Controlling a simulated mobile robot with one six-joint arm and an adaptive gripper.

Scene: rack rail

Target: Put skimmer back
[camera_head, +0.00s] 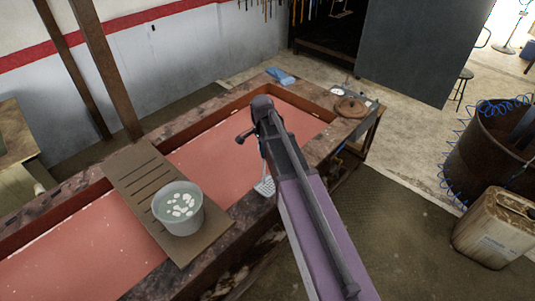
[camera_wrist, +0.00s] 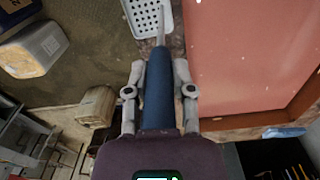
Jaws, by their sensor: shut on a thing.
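The skimmer has a blue handle (camera_wrist: 159,100) and a pale perforated head (camera_wrist: 148,14). My gripper (camera_wrist: 159,68) is shut on the handle in the wrist view, with a finger on each side and the head pointing away from the palm. In the head view, the skimmer's perforated head (camera_head: 265,187) shows just left of my arm, over the near rim of the red-bottomed trough (camera_head: 85,245). My arm hides the handle and the fingers there. A grey bucket (camera_head: 181,222) with white pieces floating in it stands on a slatted brown board (camera_head: 133,176) across the trough.
A blue cloth (camera_head: 281,76) lies on the trough's far rim. A round brown lid-like object (camera_head: 350,106) sits at the far right corner. A rusty drum (camera_head: 492,165) and a dirty beige canister (camera_head: 495,228) stand on the floor at right. Several thin items hang at the top.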

